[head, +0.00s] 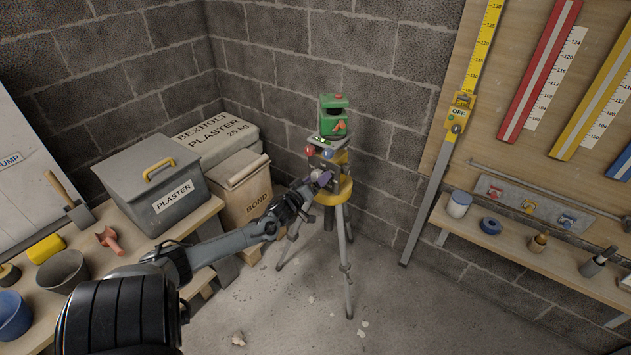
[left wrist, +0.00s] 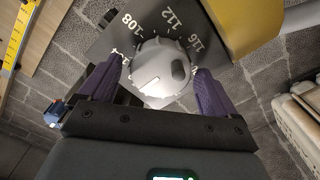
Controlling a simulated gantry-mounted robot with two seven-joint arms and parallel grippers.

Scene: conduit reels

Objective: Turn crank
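A device (head: 330,170) with a yellow round base stands on a tripod near the wall corner in the head view. It bears a red ball and a blue ball; I cannot tell which part is the crank. A light grey round knob (left wrist: 158,85) with a pointer mark sits on a dark dial plate (left wrist: 118,40) numbered 108, 112, 116 in the left wrist view. My left gripper (head: 317,184) is at the device, its purple fingers apart on either side of the knob, with a narrow gap visible at the left. My right gripper is out of view.
A green box (head: 333,122) sits on top of the device. The tripod legs (head: 345,262) spread over the floor. A plaster bin (head: 155,185) and a bench are at the left; a shelf (head: 520,250) with small items is at the right.

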